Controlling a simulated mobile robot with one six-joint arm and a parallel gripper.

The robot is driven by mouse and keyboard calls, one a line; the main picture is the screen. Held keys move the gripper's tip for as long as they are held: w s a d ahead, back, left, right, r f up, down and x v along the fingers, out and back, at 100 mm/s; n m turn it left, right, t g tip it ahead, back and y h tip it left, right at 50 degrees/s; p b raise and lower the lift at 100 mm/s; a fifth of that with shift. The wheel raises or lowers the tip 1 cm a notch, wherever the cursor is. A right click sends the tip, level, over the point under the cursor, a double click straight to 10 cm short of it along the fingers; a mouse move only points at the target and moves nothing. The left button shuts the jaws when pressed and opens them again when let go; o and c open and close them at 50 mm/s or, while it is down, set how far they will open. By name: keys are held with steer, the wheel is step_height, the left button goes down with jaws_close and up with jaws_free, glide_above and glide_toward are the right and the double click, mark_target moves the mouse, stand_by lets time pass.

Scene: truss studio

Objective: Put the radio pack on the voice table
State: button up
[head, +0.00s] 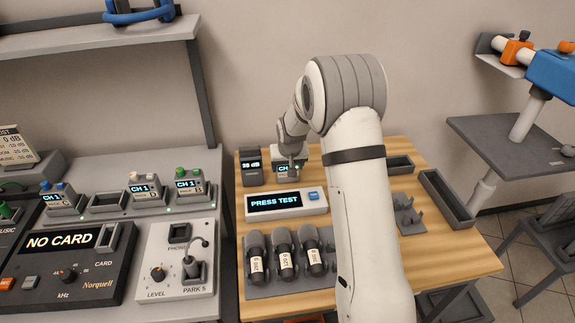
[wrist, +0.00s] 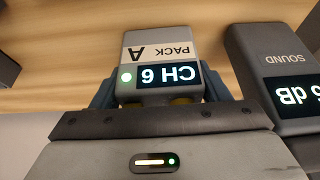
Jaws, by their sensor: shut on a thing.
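A grey radio pack (wrist: 158,50) labelled PACK A, with a lit CH 6 screen, is between the jaws of my gripper (wrist: 160,93) in the wrist view. My gripper is shut on it. In the head view the pack (head: 284,169) is at the back of the wooden table (head: 415,262), partly hidden by my arm. I cannot tell whether its base touches anything. No table in view carries a readable "voice" label.
A sound meter (head: 251,166) stands close left of the pack; it also shows in the wrist view (wrist: 275,62). A PRESS TEST box (head: 286,204) and several microphones (head: 285,262) are nearer. The grey bench (head: 190,160) at left holds more packs and an empty cradle (head: 110,203).

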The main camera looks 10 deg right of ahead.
steer(key=o, duration=1.1)
steer(key=v, duration=1.1)
steer(key=s+d+r, duration=0.1)
steer(key=s+r, duration=0.3)
steer(key=s, duration=0.5)
steer(key=s+d+r, duration=0.1)
steer(key=s+r, duration=0.3)
steer(key=s, duration=0.4)
steer(key=s+d+f+g, duration=0.1)
steer(key=s+g, duration=0.1)
steer(key=s, duration=1.5)
steer(key=shift+s+d, duration=0.1)
